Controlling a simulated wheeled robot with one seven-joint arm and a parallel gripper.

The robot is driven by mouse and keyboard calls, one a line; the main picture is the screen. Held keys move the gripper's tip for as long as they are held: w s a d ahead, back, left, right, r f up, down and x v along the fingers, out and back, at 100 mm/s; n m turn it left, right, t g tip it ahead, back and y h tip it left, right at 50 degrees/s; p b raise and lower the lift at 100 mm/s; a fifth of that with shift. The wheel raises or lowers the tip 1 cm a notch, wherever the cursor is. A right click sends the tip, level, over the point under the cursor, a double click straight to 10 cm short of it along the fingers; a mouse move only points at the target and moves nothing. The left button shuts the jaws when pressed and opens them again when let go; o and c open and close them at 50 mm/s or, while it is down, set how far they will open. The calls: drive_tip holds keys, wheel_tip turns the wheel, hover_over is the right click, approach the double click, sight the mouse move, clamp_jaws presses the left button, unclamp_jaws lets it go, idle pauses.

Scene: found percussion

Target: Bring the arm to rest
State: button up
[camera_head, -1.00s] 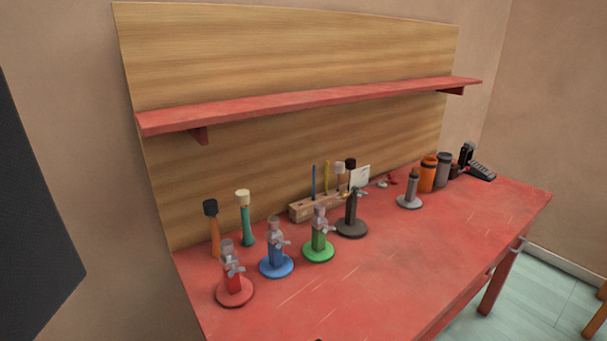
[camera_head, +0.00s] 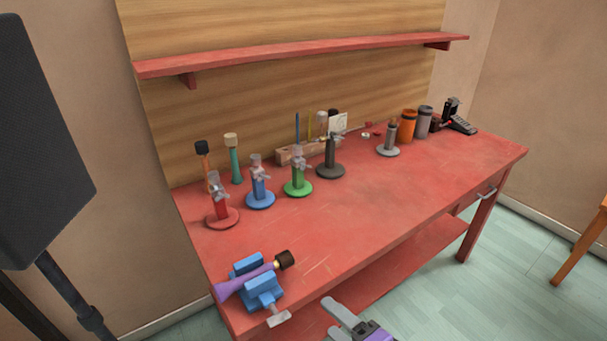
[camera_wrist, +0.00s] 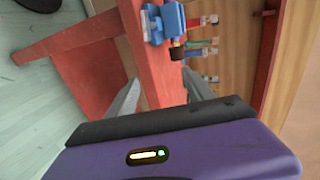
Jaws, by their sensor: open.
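My gripper (camera_head: 340,322) shows at the bottom edge of the head view, in front of the red workbench (camera_head: 390,215) and clear of it. Its two grey fingers are apart with nothing between them. In the wrist view my gripper (camera_wrist: 158,92) also has its fingers spread and empty, with the bench (camera_wrist: 152,62) beyond them. The rest of my arm is mostly out of the picture.
A blue vise (camera_head: 262,288) holding a purple mallet with a dark head (camera_head: 285,260) stands at the bench's near left corner. Red (camera_head: 220,215), blue (camera_head: 260,195) and green (camera_head: 298,182) stands line the bench. A black speaker (camera_head: 45,140) stands left.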

drive_tip(key=w+d+r+n+t+h, duration=0.2)
drive_tip(key=d+r+t, duration=0.1)
drive_tip(key=r, duration=0.1)
drive_tip(key=s+d+n+t+h, duration=0.2)
drive_tip(key=s+d+n+h, duration=0.1)
drive_tip(key=s+d, duration=0.4)
drive_tip(key=s+d+n+g+h, duration=0.1)
drive_tip(key=s+n, duration=0.2)
drive_tip(key=s, duration=1)
drive_tip(key=s+d+n+g+h, duration=0.1)
drive_tip(key=s+d+n+h, duration=0.1)
drive_tip(key=s, duration=1.1)
drive_tip(key=shift+s+d+n, duration=0.25)
drive_tip(key=shift+s+n, duration=0.15)
drive_tip(key=shift+n, duration=0.1)
drive_tip(key=shift+o, duration=0.2)
drive_tip(key=shift+r, duration=0.1)
